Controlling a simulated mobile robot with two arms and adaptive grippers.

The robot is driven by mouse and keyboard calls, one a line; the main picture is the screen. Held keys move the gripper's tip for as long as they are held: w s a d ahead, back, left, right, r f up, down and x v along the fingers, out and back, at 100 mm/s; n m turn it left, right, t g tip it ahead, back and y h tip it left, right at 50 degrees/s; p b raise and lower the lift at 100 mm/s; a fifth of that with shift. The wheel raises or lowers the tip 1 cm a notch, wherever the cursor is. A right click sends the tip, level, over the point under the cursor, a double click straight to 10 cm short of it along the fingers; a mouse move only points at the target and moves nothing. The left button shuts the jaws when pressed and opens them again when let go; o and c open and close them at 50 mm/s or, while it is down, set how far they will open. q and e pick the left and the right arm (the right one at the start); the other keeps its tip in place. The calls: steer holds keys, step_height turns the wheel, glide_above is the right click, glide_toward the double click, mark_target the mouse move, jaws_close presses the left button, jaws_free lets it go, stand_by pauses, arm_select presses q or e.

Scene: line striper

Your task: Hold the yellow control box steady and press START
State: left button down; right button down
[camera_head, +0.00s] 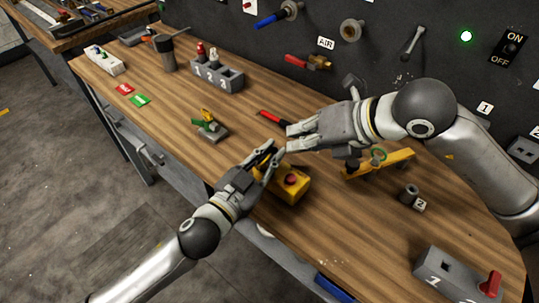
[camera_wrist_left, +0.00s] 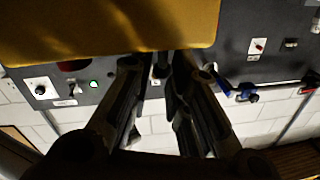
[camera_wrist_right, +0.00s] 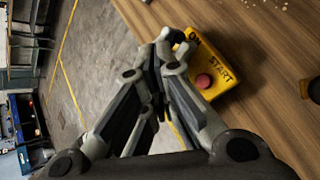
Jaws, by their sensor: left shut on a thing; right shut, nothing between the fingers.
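The yellow control box (camera_head: 288,189) sits on the wooden bench near its front edge, with a red button (camera_head: 291,180) on top. My left gripper (camera_head: 268,164) is shut on the box at its far-left side; the box's yellow face (camera_wrist_left: 110,28) fills the top of the left wrist view. My right gripper (camera_head: 290,139) is shut and empty, just beyond the box. In the right wrist view its fingertips (camera_wrist_right: 168,48) overlap the box's corner by a partly covered label. The word START (camera_wrist_right: 221,65) shows beside the red button. I cannot tell whether the fingertips touch the box.
A green and yellow part (camera_head: 209,125) stands on the bench to the left. A yellow level-like bar (camera_head: 379,164) lies under my right arm. A grey numbered block (camera_head: 217,75) stands at the back, and a grey box with a red lever (camera_head: 458,276) at the front right.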

mark_target(294, 175)
arm_select(q)
steer(key=shift+f, duration=0.3)
arm_select(e)
steer(key=shift+f, duration=3.35)
steer(key=shift+f, duration=0.1)
steer(key=shift+a+f, duration=0.1)
steer(key=shift+f, duration=0.25)
arm_select(q)
steer(key=shift+s, duration=0.1)
arm_select(e)
steer(key=shift+f, duration=0.5)
steer(key=shift+r, duration=0.1)
arm_select(q)
steer(key=shift+f, duration=0.1)
arm_select(e)
steer(key=shift+r, duration=0.85)
steer(key=shift+r, duration=0.1)
step_height(294, 175, up, 6)
steer(key=shift+f, duration=0.1)
